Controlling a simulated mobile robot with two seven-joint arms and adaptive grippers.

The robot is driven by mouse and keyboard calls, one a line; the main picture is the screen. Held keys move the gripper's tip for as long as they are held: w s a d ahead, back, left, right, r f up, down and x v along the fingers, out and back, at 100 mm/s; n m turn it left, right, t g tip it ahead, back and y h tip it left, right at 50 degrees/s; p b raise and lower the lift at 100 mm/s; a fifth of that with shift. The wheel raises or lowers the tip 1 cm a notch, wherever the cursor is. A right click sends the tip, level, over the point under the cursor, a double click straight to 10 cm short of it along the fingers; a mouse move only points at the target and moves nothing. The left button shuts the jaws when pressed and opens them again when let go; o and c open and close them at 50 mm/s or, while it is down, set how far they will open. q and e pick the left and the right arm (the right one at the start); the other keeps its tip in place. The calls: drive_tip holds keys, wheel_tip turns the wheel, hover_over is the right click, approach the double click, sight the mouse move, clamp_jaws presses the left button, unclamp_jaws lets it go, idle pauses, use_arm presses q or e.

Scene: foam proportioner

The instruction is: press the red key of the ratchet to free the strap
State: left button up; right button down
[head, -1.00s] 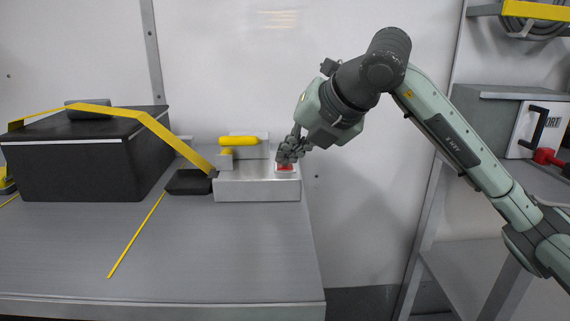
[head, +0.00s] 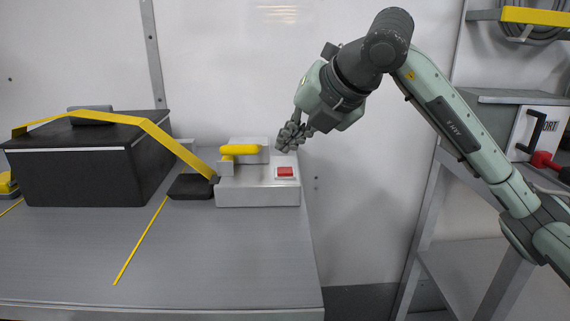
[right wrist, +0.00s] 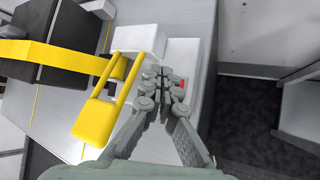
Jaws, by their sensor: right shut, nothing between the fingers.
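The ratchet (head: 258,192) is a pale metal block at the right end of the bench. Its red key (head: 285,171) sits on its top right and is uncovered in the head view. In the right wrist view the red key (right wrist: 178,90) is partly hidden behind my fingers. A yellow handle (head: 240,149) stands on the ratchet; it also shows in the right wrist view (right wrist: 92,122). The yellow strap (head: 150,128) runs from the ratchet over a black case. My right gripper (head: 287,146) is shut and empty, above and behind the key, apart from it. My left gripper is out of view.
The black case (head: 75,172) fills the left of the bench (head: 215,260). A dark pad (head: 190,187) lies left of the ratchet. Shelving (head: 470,275) stands at the right.

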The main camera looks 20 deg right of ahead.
sight(289, 171)
drive_tip(key=shift+r+p, duration=0.8)
drive_tip(key=shift+r, duration=0.8)
drive_tip(key=shift+f, duration=0.1)
